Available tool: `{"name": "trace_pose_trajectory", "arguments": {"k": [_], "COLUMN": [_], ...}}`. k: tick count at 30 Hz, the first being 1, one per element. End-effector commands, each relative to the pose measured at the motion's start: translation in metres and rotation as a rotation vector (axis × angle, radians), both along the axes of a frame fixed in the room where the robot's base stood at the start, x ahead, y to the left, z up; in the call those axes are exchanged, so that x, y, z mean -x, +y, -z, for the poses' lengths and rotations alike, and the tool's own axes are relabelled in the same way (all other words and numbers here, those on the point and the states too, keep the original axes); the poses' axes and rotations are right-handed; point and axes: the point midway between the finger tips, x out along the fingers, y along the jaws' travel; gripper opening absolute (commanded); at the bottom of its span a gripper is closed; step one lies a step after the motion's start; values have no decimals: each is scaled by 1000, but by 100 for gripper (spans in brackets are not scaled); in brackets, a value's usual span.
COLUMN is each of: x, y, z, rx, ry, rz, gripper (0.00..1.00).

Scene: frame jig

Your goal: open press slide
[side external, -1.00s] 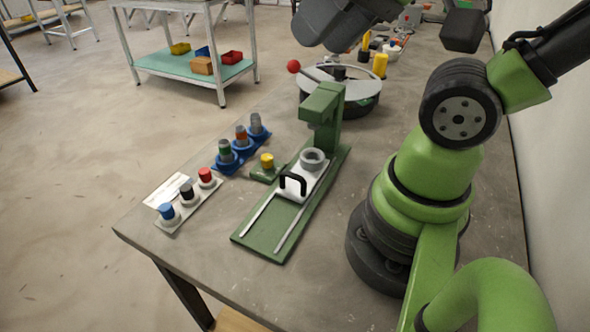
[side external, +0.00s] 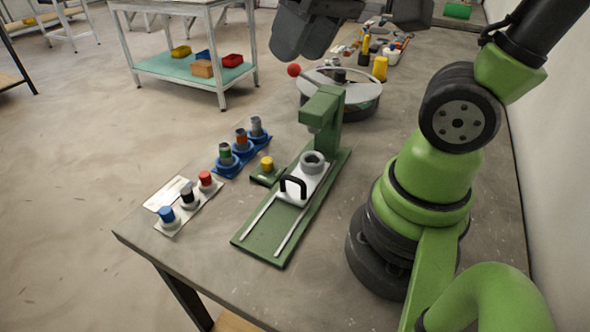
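The press (side external: 322,105) is green and stands on a long green base on the bench. Its white slide (side external: 309,185) sits on two pale rails, at the rear part near the press column. A black handle (side external: 293,186) stands on the slide's front edge, and a grey ring-shaped holder (side external: 312,162) sits behind the handle, close to the press head. The bare rails run forward from the slide. My gripper is outside the picture; only dark parts of my arm show at the top edge, well above and behind the press.
A yellow button (side external: 267,163) on a green block is left of the press. Blue holders (side external: 242,146) with coloured cylinders and a white plate with blue, black and red caps (side external: 188,194) lie further left. A round tray (side external: 357,98) with a red-knobbed lever stands behind the press.

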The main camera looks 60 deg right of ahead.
Motion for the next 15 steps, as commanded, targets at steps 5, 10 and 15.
{"name": "trace_pose_trajectory", "arguments": {"k": [5,10,15], "x": [-35,-59,-71], "y": [-12,-24,-34], "z": [33,76,119], "rx": [66,107,121], "ry": [247,469,649], "rz": [-84,-176,-254], "gripper": [38,38,38]}}
